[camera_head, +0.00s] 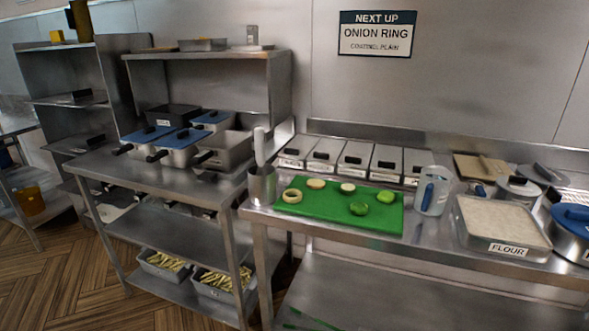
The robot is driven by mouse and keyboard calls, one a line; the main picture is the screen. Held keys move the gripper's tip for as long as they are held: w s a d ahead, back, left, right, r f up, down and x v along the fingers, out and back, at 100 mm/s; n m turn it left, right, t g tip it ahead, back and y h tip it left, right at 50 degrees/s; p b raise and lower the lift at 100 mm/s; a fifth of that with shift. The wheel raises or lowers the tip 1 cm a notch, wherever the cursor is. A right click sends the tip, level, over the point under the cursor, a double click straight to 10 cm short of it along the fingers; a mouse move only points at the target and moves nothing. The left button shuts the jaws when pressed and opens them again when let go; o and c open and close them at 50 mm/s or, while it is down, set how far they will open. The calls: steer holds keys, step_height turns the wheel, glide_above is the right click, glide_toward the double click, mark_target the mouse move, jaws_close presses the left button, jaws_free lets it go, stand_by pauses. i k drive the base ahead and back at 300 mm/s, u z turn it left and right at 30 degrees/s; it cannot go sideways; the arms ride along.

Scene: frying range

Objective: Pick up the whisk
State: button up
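No whisk can be clearly made out. A metal cylinder pot (262,186) stands at the left end of the right-hand counter, just left of the green cutting board. A pale upright utensil (259,146) sticks out of this pot. Its lower end is hidden inside, so I cannot tell whether it is the whisk. My gripper is not in view.
A green cutting board (325,208) holds onion and green vegetable pieces. Right of it stand a clear jug with a blue handle (432,190), a flour tray (505,247) and a blue-lidded pot (572,218). Labelled bins (355,158) line the back. Wooden floor (45,285) is open at lower left.

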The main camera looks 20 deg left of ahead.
mark_target(260, 153)
steer(key=k, duration=0.65)
steer(key=u, duration=0.35)
steer(key=i, duration=0.8)
steer(key=u, duration=0.75)
steer(key=i, duration=1.15)
steer(key=u, duration=0.1)
